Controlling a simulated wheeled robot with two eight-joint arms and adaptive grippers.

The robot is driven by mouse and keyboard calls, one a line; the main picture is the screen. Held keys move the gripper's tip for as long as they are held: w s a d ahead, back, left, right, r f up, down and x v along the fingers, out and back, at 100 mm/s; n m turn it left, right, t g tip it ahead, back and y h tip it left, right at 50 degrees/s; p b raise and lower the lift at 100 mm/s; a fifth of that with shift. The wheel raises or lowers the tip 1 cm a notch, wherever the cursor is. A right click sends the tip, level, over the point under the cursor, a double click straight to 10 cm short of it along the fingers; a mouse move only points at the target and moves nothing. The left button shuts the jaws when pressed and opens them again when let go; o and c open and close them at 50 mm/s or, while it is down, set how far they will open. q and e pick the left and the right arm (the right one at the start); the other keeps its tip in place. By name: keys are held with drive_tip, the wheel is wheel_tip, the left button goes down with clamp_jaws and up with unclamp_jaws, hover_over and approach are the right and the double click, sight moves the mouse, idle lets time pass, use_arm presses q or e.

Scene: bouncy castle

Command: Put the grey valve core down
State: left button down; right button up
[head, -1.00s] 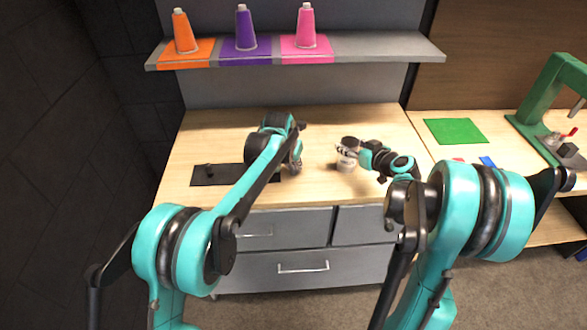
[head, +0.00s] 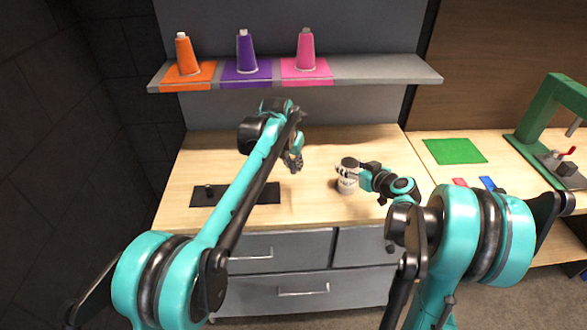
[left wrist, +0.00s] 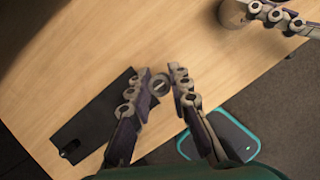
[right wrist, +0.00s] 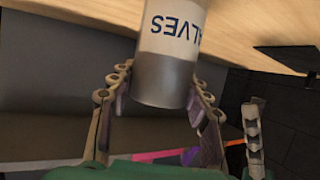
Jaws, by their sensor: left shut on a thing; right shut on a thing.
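The grey valve core (left wrist: 159,84) is a small round piece between the fingertips of my left gripper (left wrist: 161,82), which is shut on it. In the head view my left gripper (head: 294,162) is over the table, to the right of the black mat; the core cannot be made out there. My right gripper (right wrist: 158,95) is shut on the sides of a can (right wrist: 168,72) with a grey end and a white label reading "VALVES".
The black mat (head: 262,193) lies on the wooden table (head: 225,150), with a small dark piece (head: 209,190) at its left. Orange, purple and pink cones (head: 306,50) stand on the shelf above. A green mat (head: 454,151) and green press (head: 550,115) are at the right.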

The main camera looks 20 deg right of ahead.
use_arm(q)
drive_tip(key=shift+w, duration=0.1)
idle(0.5)
drive_tip(key=d+f+m, duration=0.1)
drive_tip(key=w+d+f+m+g, duration=0.1)
drive_tip(key=f+m, duration=0.1)
drive_tip(key=w+d+f+m+h, duration=0.1)
drive_tip(key=f, duration=0.1)
drive_tip(key=shift+d+m, duration=0.3)
drive_tip(key=shift+d, duration=0.05)
drive_tip(key=shift+f, duration=2.4)
drive_tip(key=shift+f, duration=0.15)
drive_tip(key=c, duration=1.4)
unclamp_jaws()
drive_tip(key=v, duration=1.2)
drive_tip(key=shift+w+a, duration=0.1)
drive_tip(key=shift+w, duration=0.1)
